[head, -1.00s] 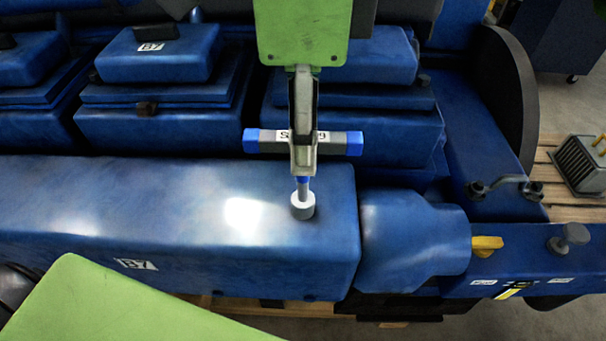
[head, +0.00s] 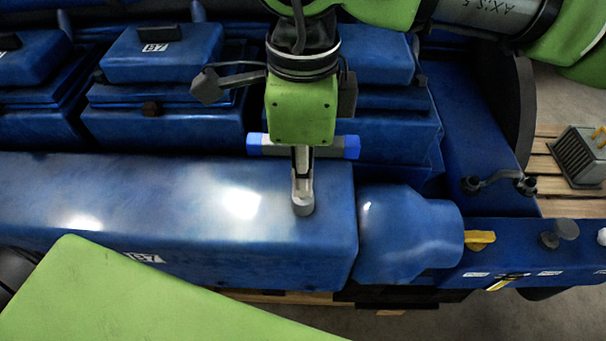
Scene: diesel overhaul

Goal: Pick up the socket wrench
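My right gripper (head: 303,190) comes from above and points down in front of the wrench. My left gripper is not in view.
Blue engine covers (head: 160,52) stand behind the wrench. A rounded blue housing (head: 405,240) and a yellow lever (head: 480,239) are to the right. A grey finned box (head: 580,157) sits on a wooden pallet at far right.

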